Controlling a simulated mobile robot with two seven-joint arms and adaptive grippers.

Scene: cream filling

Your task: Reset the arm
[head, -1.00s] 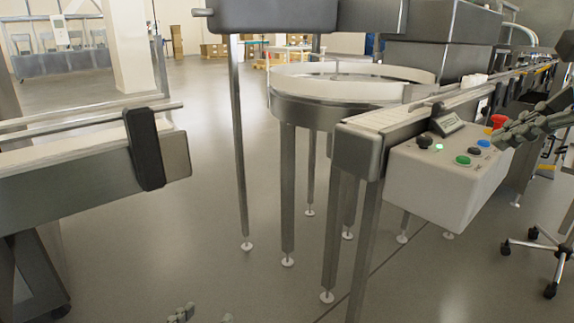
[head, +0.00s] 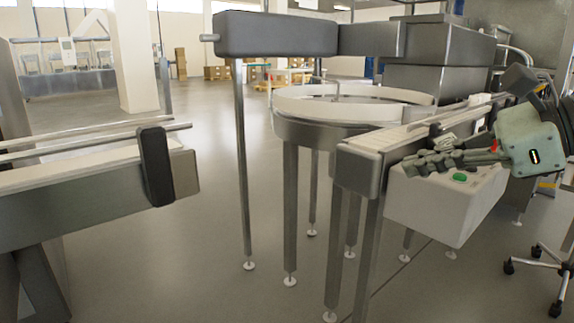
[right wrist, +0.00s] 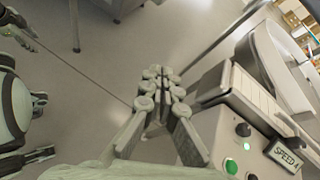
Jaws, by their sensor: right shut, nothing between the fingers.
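My right gripper (head: 408,168) is in the head view at the right, with its green-grey fingers pointing left. It is shut and empty, in front of or above the control box (head: 430,212), and hides several of its controls. In the right wrist view the gripper (right wrist: 160,74) shows its fingertips together over bare floor. A green button (head: 460,177) and part of a red button (head: 494,146) show past it. The left gripper is out of the head view. Parts of my other arm seem to show at the left edge of the right wrist view, too cropped to judge the jaws.
A conveyor end (head: 358,168) and a round turntable (head: 350,108) stand beside the box. Another conveyor (head: 100,205) is at the left. A wheeled chair base (head: 540,262) is at the lower right. The right wrist view shows a speed display (right wrist: 285,156). Floor between conveyors is clear.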

